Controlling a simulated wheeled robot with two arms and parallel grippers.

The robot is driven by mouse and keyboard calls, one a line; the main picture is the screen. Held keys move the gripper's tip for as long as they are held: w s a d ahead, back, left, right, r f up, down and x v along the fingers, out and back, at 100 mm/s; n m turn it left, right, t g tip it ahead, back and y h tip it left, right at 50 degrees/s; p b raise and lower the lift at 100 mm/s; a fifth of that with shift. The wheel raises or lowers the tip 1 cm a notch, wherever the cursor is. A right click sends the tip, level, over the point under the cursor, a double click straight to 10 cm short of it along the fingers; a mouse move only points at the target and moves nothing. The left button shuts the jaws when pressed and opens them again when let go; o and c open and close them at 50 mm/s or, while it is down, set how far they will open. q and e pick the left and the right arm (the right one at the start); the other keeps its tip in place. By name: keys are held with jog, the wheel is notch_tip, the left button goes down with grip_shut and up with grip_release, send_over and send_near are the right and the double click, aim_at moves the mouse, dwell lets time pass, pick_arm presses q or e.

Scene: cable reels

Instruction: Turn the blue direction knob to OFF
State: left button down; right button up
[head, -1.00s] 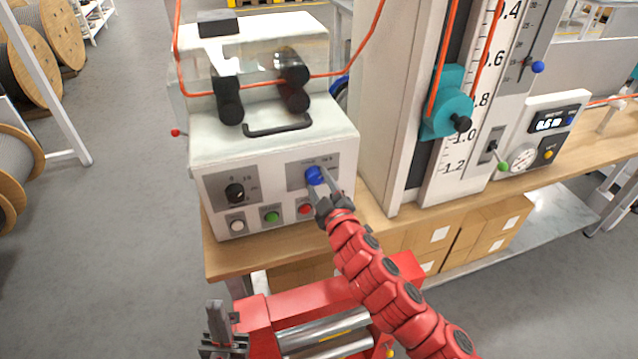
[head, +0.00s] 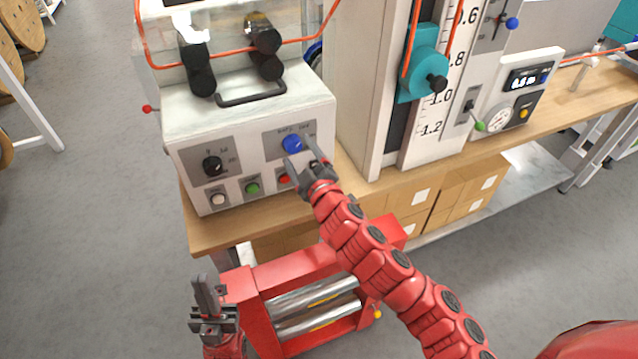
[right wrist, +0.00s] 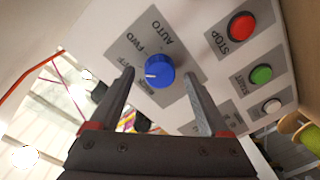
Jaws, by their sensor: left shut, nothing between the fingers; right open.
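The blue direction knob (head: 292,144) is on the front panel of the white control box (head: 250,115). It also shows in the right wrist view (right wrist: 160,71), beside AUTO and FWD print and a label partly hidden by a finger. Its white mark points left and slightly down there, toward that label. My right gripper (head: 301,157) is open, its fingers just in front of the knob and lower right of it in the head view. In the wrist view its fingertips (right wrist: 147,73) flank the knob; contact is not visible. My left gripper (head: 206,282) is shut and empty, low and away from the box.
Red (head: 284,180), green (head: 252,188) and white (head: 218,199) buttons sit below the knobs. A black knob (head: 212,166) is at the panel's left. A tall scale column (head: 365,100) stands right of the box on the wooden bench (head: 345,190).

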jog(key=p+v, duration=0.6)
jog(key=v, duration=1)
